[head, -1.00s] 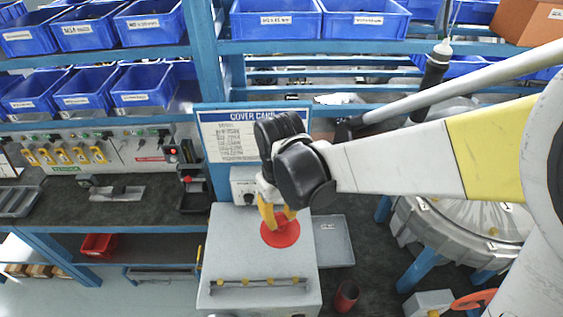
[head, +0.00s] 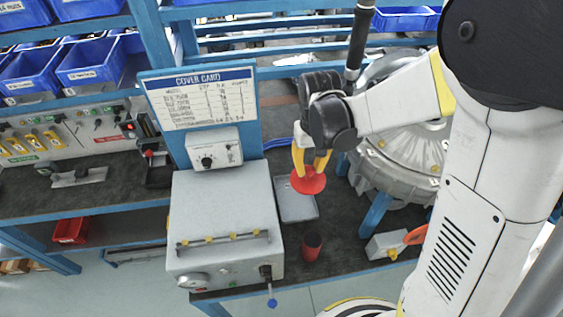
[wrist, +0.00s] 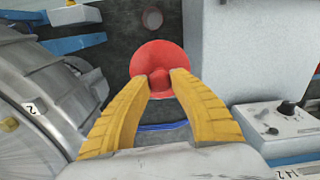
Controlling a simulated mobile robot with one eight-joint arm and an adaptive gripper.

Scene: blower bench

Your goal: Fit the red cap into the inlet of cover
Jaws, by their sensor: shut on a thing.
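The red cap (head: 308,183) is a round disc with a small knob, held in my gripper (head: 311,168). In the wrist view, the two yellow fingers (wrist: 160,78) are shut on the knob of the red cap (wrist: 158,48). The cap hangs in the air, in front of the grey tray in the head view. The cover (head: 407,160) is a large grey, round, ribbed casing to the right of my gripper, partly behind my arm. It also shows at the left of the wrist view (wrist: 45,80), apart from the cap. I cannot make out its inlet.
A grey cabinet (head: 222,210) with a control box (head: 214,148) stands left of the cap. A grey tray (head: 297,207) and a dark red cup (head: 312,246) are on the dark bench. A small grey box (head: 385,246) lies in front of the cover. A cover card board (head: 205,100) stands behind.

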